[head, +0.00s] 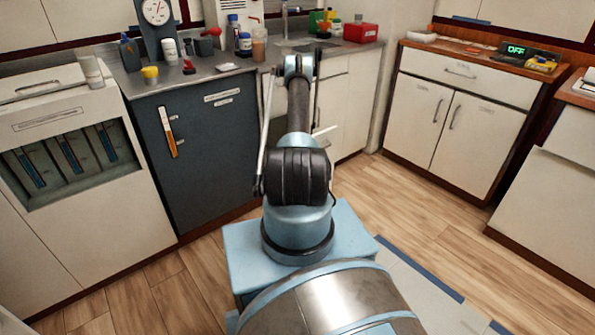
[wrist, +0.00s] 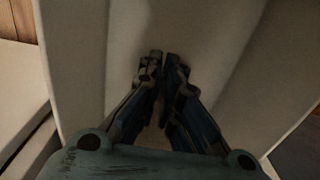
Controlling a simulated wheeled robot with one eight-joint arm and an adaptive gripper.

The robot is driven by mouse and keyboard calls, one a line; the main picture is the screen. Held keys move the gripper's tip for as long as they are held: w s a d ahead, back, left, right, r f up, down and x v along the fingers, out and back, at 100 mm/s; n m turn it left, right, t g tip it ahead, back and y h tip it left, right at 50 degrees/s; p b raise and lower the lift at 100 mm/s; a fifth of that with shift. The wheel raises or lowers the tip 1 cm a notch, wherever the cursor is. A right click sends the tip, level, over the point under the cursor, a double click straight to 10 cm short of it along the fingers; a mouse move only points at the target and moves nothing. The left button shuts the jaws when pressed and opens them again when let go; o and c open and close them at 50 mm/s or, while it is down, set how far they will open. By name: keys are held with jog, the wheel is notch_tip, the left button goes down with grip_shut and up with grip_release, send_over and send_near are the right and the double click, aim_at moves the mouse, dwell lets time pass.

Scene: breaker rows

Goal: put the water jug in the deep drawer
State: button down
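My gripper (wrist: 163,62) shows in the wrist view with its two dark fingers drawn together. I see nothing between the fingertips. Pale, flat panels (wrist: 190,35) fill the view behind and around it; I cannot tell whether they are part of a drawer. In the head view my arm hides the gripper. A pale panel edge (head: 323,137) juts out to the right of my arm, low in front of the sink cabinet; it may be part of an open drawer. I cannot pick out a water jug for sure in either view.
A grey counter (head: 200,72) holds a scale (head: 157,14), bottles, cups and a red box (head: 360,32). A dark cabinet door (head: 203,150) is at the left. A white cabinet (head: 455,120) stands at the right.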

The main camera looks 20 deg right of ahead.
jog(key=shift+f, duration=0.55)
jog(key=c, duration=1.8)
grip_release()
notch_tip(320, 180, up, 13)
jog(key=shift+r, duration=0.1)
jog(key=shift+w, duration=0.1)
